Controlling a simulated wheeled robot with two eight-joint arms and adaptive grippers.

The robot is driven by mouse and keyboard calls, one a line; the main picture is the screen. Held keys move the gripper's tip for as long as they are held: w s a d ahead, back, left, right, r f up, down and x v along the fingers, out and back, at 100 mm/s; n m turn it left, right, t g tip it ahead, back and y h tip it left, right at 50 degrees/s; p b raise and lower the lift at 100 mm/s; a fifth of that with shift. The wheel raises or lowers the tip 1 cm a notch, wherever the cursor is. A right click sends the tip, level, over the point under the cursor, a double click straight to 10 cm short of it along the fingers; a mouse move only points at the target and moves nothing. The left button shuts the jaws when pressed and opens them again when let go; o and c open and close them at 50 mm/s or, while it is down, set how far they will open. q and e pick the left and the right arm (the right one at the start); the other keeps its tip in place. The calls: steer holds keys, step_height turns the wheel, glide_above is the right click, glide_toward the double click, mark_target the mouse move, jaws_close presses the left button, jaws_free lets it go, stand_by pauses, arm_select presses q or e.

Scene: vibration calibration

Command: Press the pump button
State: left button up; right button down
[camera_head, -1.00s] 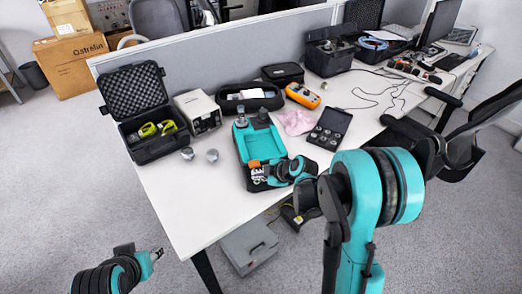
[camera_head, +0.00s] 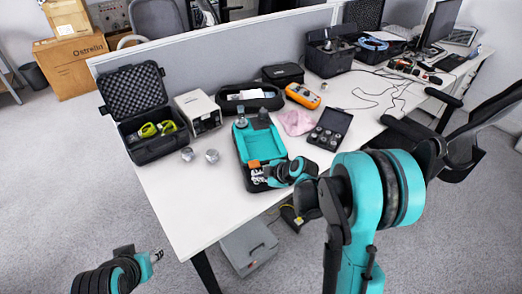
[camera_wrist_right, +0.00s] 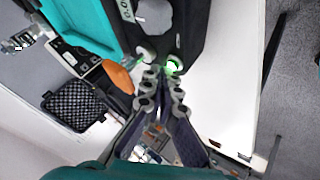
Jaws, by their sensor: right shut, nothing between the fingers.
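The teal and black device (camera_head: 243,146) stands on the white table; I take it to be the pump unit. In the right wrist view its black end (camera_wrist_right: 190,20) carries a round button with a glowing green ring (camera_wrist_right: 174,64). My right gripper (camera_head: 262,177) is at the device's near end. In the wrist view its shut, empty fingers (camera_wrist_right: 160,68) reach the button's edge; I cannot tell whether they touch it. My left gripper (camera_head: 156,256) hangs low at the left, off the table; its finger opening is too small to judge.
The white table (camera_head: 190,220) also holds an open black case (camera_head: 150,125), a grey box (camera_head: 200,112), two metal cylinders, an orange meter (camera_head: 302,95), a pink cloth (camera_head: 296,122) and a weight case (camera_head: 330,128). A chair (camera_head: 480,125) stands at the right.

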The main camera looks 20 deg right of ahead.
mark_target(258, 183)
steer(key=shift+r, duration=0.25)
steer(key=shift+r, duration=0.1)
step_height(258, 183, up, 6)
steer(key=p, duration=0.4)
stand_by(0.5)
steer(key=s+r+m+h, duration=0.1)
steer(key=s+r+m, duration=0.2)
steer(key=s+m, duration=0.2)
steer(key=s+r+m+h, duration=0.2)
steer(key=s+m, duration=0.3)
steer(key=s, duration=0.6)
steer(key=s+r+m+h, duration=0.1)
steer(key=s+r+m, duration=0.2)
steer(key=s, duration=0.6)
steer(key=shift+r+m+g+h, duration=0.3)
steer(key=shift+r+m+h, duration=0.1)
steer(key=shift+m, duration=0.8)
